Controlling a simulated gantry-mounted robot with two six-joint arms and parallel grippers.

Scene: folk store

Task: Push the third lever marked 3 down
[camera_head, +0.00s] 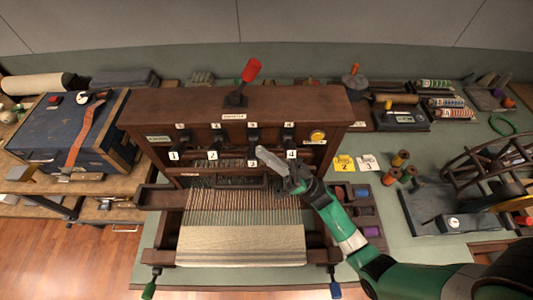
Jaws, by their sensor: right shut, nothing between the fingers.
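A dark wooden loom (140,118) stands on the table with a row of black levers marked 1 to 4 across its front. The lever marked 3 (252,137) is third from the left, with its white label (251,152) below its top. My right gripper (263,153) is shut and empty. Its tip is in front of the loom, just right of the label 3 and left of the lever marked 4 (289,142). I cannot tell whether the tip touches lever 3. The lever marked 2 (214,140) is to the left. My left gripper is out of view.
A red-knobbed lever (250,71) stands on top of the loom. Stretched threads and woven cloth (240,246) lie below the levers. A blue box (55,128) is at left. Yellow and white cards (344,163), spools and a dark wheel (495,160) are at right.

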